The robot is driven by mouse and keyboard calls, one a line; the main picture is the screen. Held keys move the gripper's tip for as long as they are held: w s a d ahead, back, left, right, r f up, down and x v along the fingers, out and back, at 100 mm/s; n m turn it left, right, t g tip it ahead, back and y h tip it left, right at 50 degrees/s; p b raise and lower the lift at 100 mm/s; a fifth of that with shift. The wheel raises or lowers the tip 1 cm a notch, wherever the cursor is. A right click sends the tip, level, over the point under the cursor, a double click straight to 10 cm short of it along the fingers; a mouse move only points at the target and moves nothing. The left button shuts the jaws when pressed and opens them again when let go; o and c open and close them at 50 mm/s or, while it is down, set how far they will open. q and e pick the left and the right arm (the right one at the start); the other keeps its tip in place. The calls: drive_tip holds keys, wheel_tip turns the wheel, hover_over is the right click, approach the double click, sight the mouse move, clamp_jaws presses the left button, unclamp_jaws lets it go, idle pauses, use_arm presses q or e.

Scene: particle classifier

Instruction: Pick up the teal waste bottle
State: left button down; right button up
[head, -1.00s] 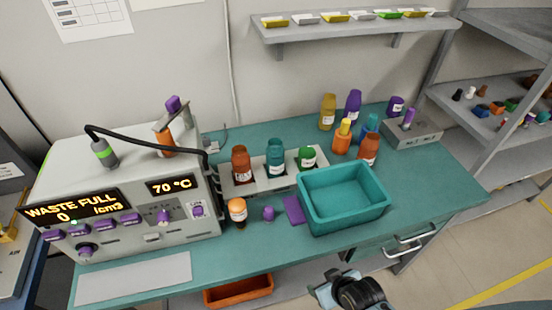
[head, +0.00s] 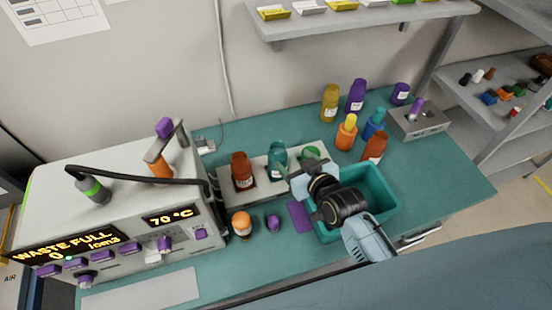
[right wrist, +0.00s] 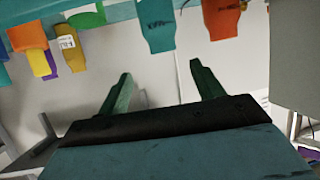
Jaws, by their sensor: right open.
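The teal waste bottle (head: 277,160) stands upright in the pale rack (head: 222,184), between a brown-red bottle (head: 241,172) and a green one (head: 311,154). My right gripper (head: 294,172) comes in over the teal bin, its fingers near the teal bottle's right side and partly over the green bottle. In the right wrist view, which looks inverted, the teal bottle (right wrist: 156,26) hangs beyond the open fingers (right wrist: 162,80), roughly in line with the space between them. The fingers are apart and hold nothing. My left gripper is out of view.
The teal bin (head: 384,193) lies under my right arm. An orange-capped bottle (head: 241,224) and a purple piece (head: 274,222) stand in front of the rack. The classifier machine (head: 110,205) is at left. More bottles stand at the back right.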

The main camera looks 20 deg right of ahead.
sight(281, 152)
drive_tip(key=x, duration=0.4)
drive_tip(key=shift+a, duration=0.1)
drive_tip(key=shift+w+f, duration=0.15)
drive_tip(key=shift+w, duration=0.1)
drive_tip(key=shift+w+f, duration=0.1)
drive_tip(key=shift+w, duration=0.05)
drive_tip(key=x, duration=0.4)
drive_tip(key=shift+a+f, duration=0.15)
drive_tip(key=shift+a, duration=0.1)
drive_tip(key=shift+w+a+f, duration=0.1)
drive_tip(key=shift+w+f, duration=0.15)
drive_tip(key=shift+w, duration=0.05)
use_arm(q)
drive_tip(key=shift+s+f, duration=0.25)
use_arm(e)
drive_tip(key=shift+r, duration=0.1)
clamp_jaws()
